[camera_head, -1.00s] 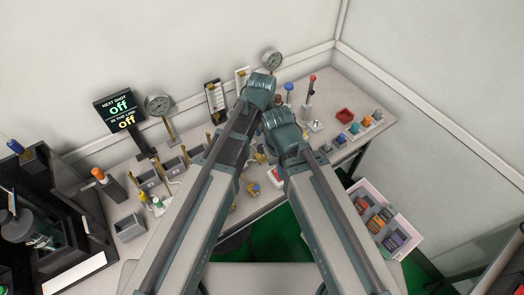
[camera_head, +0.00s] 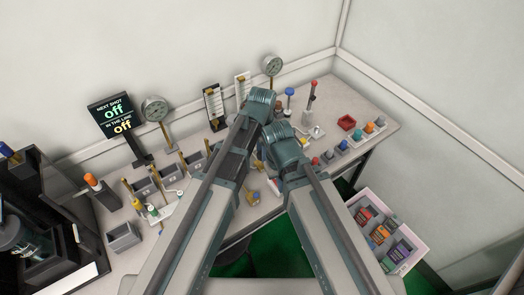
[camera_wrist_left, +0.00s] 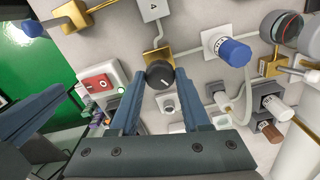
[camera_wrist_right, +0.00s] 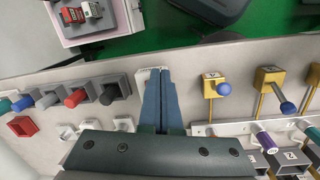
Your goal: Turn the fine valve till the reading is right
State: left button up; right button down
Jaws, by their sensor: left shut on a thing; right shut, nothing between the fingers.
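In the left wrist view my left gripper (camera_wrist_left: 159,80) is shut on a round black knob (camera_wrist_left: 160,73) with a pale pointer mark, which sits in front of a brass body (camera_wrist_left: 158,54). In the head view my left gripper (camera_head: 262,98) reaches over the bench and its fingertips and the knob are hidden. My right gripper (camera_wrist_right: 163,72) is shut and empty over the bench's front edge; it shows lower in the head view (camera_head: 282,142). A round gauge (camera_head: 155,107) and a second gauge (camera_head: 272,65) stand at the back; their needles are too small to read.
A blue knob (camera_wrist_left: 234,51) and a red-and-white switch box (camera_wrist_left: 97,82) flank the held knob. Brass valves with blue knobs (camera_wrist_right: 223,88) stand right of my right gripper. A pink bin (camera_head: 410,222) is below the bench.

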pick_arm(q)
grip_shut()
jog(key=shift+m, duration=2.6)
jog(key=o, duration=1)
grip_release()
